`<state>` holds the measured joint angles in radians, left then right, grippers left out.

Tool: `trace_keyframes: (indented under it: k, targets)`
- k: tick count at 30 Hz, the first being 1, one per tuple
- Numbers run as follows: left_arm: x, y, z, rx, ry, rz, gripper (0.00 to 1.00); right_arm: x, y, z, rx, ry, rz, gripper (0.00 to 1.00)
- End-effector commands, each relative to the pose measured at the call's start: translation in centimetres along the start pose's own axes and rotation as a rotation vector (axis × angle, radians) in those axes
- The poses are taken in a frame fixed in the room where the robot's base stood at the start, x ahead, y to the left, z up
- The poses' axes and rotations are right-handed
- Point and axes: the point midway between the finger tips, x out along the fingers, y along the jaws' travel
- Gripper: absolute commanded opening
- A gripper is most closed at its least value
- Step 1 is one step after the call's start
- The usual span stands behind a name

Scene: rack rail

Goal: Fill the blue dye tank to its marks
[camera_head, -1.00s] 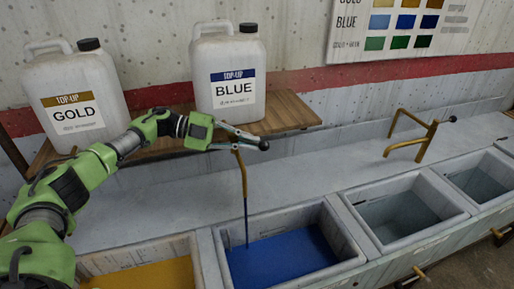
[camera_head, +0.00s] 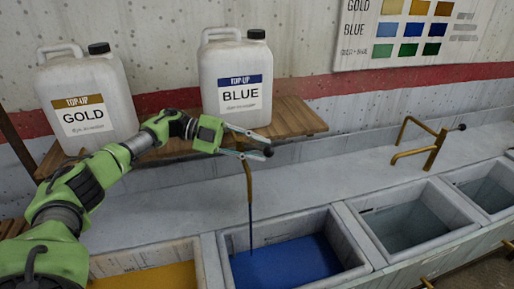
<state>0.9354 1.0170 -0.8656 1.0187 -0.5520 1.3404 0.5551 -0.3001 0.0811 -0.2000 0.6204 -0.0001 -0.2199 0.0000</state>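The blue dye tank (camera_head: 229,245) is a grey-walled basin at the bottom middle, holding blue dye (camera_head: 290,262). A brass tap (camera_head: 249,185) stands over it, and a thin blue stream (camera_head: 251,228) runs from its spout into the tank. My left gripper (camera_head: 268,146) is at the top of this tap, its fingers spread apart beside a black knob at the tap's lever. I cannot tell whether the fingers touch the lever. The fill marks are too small to make out. My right gripper is not in view.
White jugs labelled GOLD (camera_head: 88,100) and BLUE (camera_head: 236,80) stand on a wooden shelf (camera_head: 290,118). A gold tank (camera_head: 150,275) lies to the left. Other tanks (camera_head: 410,225) and a second brass tap (camera_head: 425,150) are to the right. A colour chart (camera_head: 410,30) hangs behind.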

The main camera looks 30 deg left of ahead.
Motion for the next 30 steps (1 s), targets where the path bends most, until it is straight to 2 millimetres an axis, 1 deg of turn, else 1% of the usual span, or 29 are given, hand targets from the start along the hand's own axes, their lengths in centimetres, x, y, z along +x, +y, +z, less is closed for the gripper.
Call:
trace_keyframes:
  k: [4,7,11,15,18,21,25,30]
  targets:
    - [-0.6,0.0,0.1,-0.001,-0.005,-0.001,0.25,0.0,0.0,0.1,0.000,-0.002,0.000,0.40]
    - [-1.8,-0.1,0.1,-0.001,-0.006,-0.002,0.25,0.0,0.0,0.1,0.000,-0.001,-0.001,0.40]
    - [-4.5,-0.2,0.1,-0.001,-0.007,-0.002,0.25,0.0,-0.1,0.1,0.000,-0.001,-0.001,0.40]
    - [-7.5,-0.2,0.1,0.001,-0.005,-0.001,0.25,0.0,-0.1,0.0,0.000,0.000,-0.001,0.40]
    - [-9.3,-0.2,0.0,0.001,-0.003,0.000,0.25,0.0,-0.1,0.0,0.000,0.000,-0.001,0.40]
    - [-10.5,-0.2,0.0,0.001,-0.002,0.000,0.25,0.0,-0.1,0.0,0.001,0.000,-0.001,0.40]
    - [-11.4,-0.2,-0.1,0.002,0.000,0.002,0.25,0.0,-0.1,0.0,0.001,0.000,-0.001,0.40]
    - [-11.7,-0.1,-0.1,0.002,0.002,0.003,0.25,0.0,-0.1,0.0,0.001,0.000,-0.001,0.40]
